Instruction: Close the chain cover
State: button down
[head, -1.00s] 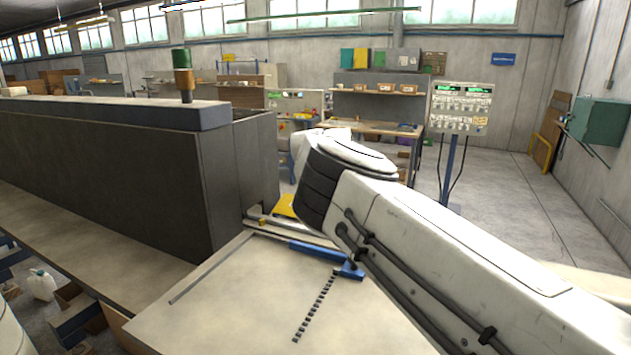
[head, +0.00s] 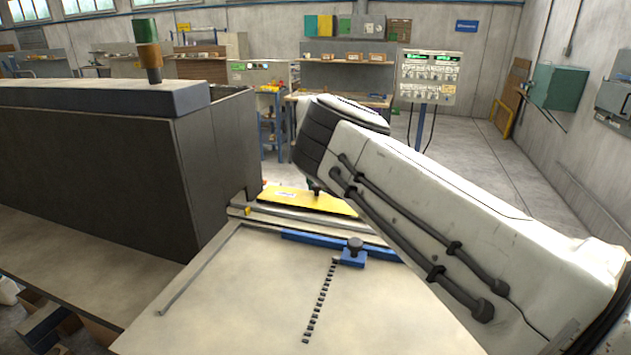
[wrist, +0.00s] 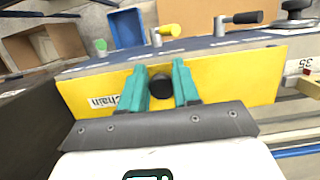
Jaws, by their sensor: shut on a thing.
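The chain cover is a long yellow panel (head: 285,196) beyond the pale table, partly hidden behind my arm in the head view. In the wrist view the yellow cover (wrist: 236,82) spans most of the picture, with the printed word "Chain" on its left part. A round black knob (wrist: 161,87) stands on the cover. My gripper (wrist: 161,84) has its teal fingers on either side of this knob and is shut on it. In the head view my arm hides the fingers. I cannot tell whether the cover is fully closed.
A tall dark machine housing (head: 100,165) stands left of the cover. The pale table (head: 240,300) with a blue rail (head: 310,242) lies in front. Levers with yellow (wrist: 168,31) and black (wrist: 240,18) handles stand just past the cover. Open floor (head: 480,180) lies at the right.

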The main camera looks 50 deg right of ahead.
jog(key=shift+d, duration=0.1)
jog(key=c, duration=1.2)
grip_release()
jog(key=shift+f, duration=0.1)
jog(key=shift+o, duration=0.6)
jog(key=shift+d+f, duration=0.1)
jog(key=shift+f, duration=0.05)
jog(key=shift+o, duration=1.2)
jog(key=b+v, duration=0.2)
jog(key=v, duration=0.9)
jog(key=shift+b, duration=0.4)
jog(key=shift+f, duration=0.15)
